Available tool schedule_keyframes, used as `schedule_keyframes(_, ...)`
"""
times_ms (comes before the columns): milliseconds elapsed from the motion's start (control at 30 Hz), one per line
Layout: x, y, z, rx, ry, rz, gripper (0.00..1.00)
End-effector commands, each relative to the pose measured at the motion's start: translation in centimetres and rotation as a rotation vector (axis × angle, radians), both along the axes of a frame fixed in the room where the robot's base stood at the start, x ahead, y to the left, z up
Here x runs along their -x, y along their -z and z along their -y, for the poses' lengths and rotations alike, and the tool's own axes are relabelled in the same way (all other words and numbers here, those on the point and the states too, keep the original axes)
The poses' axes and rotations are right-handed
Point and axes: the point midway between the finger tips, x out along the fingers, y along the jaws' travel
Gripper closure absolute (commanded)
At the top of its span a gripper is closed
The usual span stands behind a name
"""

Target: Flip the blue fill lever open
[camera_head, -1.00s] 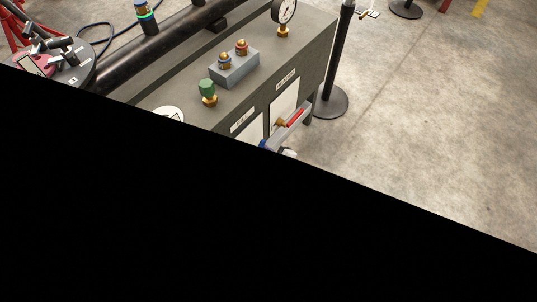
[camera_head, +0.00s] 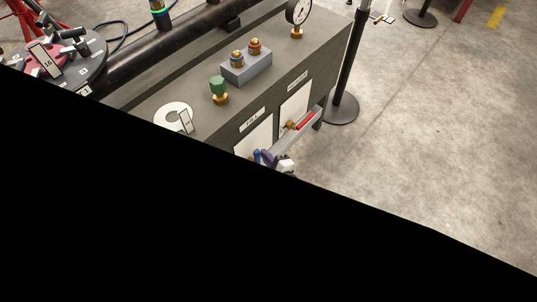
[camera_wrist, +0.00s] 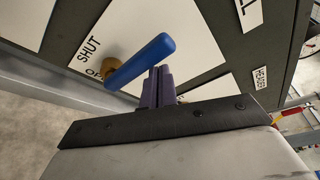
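The blue fill lever (camera_wrist: 142,62) slants across the middle of the wrist view, its lower left end by a brass fitting (camera_wrist: 110,65). Beside the fitting is a white plate (camera_wrist: 70,22) marked SHUT, with a second word partly covered by the lever. My gripper (camera_wrist: 158,75) has its two purple fingers together with nothing between them. The fingertips are just below the lever's right half; I cannot tell if they touch it. In the head view the blue lever (camera_head: 256,156) is small, with my gripper (camera_head: 268,157) just right of it.
A red lever (camera_head: 306,121) sits further right on the same panel front, above a grey rail (camera_head: 288,135). The grey bench (camera_head: 190,95) carries a green-capped valve (camera_head: 219,88), a fitting block (camera_head: 247,68) and a gauge (camera_head: 298,12). A black post (camera_head: 352,70) stands right. Black covers the lower head view.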

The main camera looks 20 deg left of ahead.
Motion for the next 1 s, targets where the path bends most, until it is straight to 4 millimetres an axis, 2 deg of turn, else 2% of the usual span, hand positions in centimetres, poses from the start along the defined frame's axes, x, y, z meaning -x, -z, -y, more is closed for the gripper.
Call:
schedule_keyframes(767, 0.7, -0.1, -0.5, -0.004, -0.012, -0.003, 1.0)
schedule_keyframes(1000, -0.7, 0.0, -0.6, -0.002, -0.008, 0.0, 1.0)
